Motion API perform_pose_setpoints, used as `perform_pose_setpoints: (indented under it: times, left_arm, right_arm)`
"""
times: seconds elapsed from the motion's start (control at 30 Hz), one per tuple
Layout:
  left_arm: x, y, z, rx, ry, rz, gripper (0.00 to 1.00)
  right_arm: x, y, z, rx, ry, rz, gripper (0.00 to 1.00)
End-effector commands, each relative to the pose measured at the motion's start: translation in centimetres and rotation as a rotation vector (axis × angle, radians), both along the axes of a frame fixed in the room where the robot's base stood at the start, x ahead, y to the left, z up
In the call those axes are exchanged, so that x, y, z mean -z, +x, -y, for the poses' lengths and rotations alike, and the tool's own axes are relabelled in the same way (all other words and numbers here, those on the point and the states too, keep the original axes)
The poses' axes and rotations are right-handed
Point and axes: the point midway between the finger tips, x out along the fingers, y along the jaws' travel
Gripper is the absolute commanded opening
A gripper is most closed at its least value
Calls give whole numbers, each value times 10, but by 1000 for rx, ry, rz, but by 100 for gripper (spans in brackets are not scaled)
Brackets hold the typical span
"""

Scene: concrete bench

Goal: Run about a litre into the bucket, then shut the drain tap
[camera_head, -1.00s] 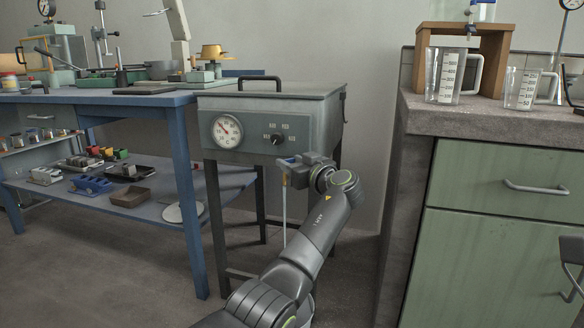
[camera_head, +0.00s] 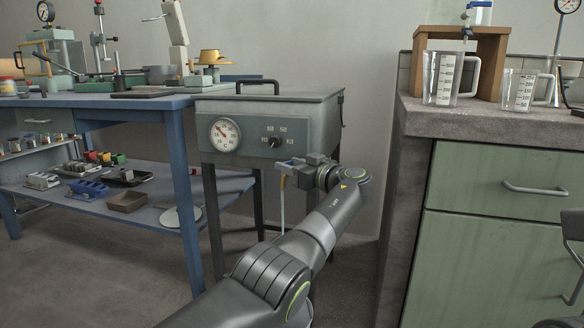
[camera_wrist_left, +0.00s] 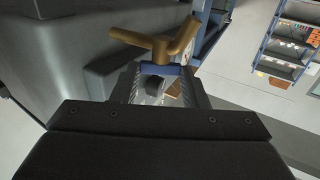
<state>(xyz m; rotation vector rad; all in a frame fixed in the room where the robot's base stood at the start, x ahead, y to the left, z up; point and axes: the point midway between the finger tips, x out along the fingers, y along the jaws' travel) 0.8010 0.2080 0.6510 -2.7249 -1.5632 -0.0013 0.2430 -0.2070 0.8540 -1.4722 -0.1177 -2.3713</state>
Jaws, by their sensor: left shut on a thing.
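The grey tank (camera_head: 270,118) has its drain tap low on the front right. In the left wrist view the tap shows a brass body (camera_wrist_left: 158,47) and a blue handle (camera_wrist_left: 160,70). My left gripper (camera_head: 289,166) is shut on the blue handle, with a finger on each side (camera_wrist_left: 160,86). A thin pale stream (camera_head: 282,208) runs straight down below the tap. The bucket is hidden behind my left arm, so its level does not show. Part of what looks like my right gripper (camera_head: 574,228) shows at the right edge, cut off by the frame.
A round dial (camera_head: 225,134) and a black knob (camera_head: 273,142) are on the tank front. A blue workbench (camera_head: 150,101) with tools stands left. A concrete-topped bench (camera_head: 500,122) with measuring jugs (camera_head: 443,78) over a green cabinet (camera_head: 500,210) stands right.

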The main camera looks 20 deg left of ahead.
Motion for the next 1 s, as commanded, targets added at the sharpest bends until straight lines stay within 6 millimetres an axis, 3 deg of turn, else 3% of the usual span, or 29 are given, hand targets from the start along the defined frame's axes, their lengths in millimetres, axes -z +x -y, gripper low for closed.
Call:
perform_pose_setpoints:
  times: [0.67,0.7,0.87,1.0]
  left_arm:
    - [1,0,-1,-15,-1,-3,17]
    - [1,0,-1,-15,-1,-3,41]
    - [1,1,-1,-13,0,-1,62]
    - [0,1,0,-11,0,0,62]
  right_arm:
    - [1,1,0,1,2,-4,0]
    - [1,1,0,1,2,-4,0]
    - [1,1,0,0,1,-5,0]
    - [1,1,0,1,2,-4,0]
